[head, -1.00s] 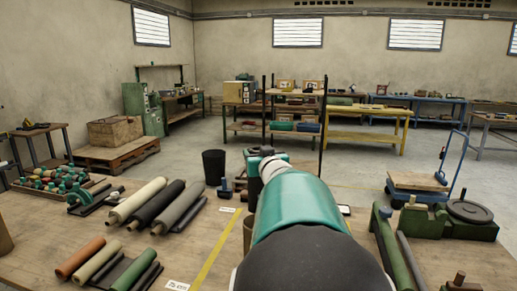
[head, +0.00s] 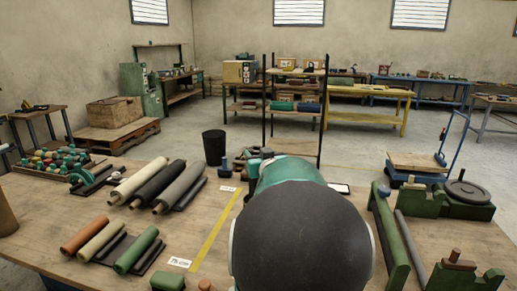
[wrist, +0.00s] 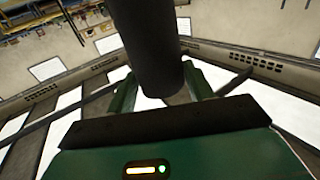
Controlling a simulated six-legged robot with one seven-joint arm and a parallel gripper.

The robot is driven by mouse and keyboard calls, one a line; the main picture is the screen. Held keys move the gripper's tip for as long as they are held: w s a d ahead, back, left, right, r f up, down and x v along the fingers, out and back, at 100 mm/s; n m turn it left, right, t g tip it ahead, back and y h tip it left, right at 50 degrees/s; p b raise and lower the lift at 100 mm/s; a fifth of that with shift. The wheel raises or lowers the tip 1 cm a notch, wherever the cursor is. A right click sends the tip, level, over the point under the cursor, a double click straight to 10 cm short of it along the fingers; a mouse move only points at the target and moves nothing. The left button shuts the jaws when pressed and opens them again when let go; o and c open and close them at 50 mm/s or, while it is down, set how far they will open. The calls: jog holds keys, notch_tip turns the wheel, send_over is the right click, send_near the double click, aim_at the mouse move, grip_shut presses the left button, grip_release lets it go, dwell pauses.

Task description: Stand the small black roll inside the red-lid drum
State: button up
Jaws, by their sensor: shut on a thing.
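In the wrist view my gripper (wrist: 160,88) has its two green fingers closed on either side of a dark cylinder, which looks like the small black roll (wrist: 147,45). The roll extends out of the top of that view, so its far end is cut off. In the head view my own arm hides the gripper and the roll. I cannot make out a drum with a red lid in either view.
Larger cream, black and grey rolls (head: 183,187) lie on the table's left, with smaller orange, cream and green rolls (head: 137,250) in front. A black bin (head: 214,147) stands beyond the table. Green fixtures (head: 463,200) occupy the right. Yellow tape (head: 213,232) crosses a clear strip.

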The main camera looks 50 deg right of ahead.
jog(key=shift+f, duration=5.45)
jog(key=o, duration=1.4)
jog(key=shift+f, duration=0.15)
jog(key=v, duration=1.3)
jog(key=shift+s+a, duration=0.3)
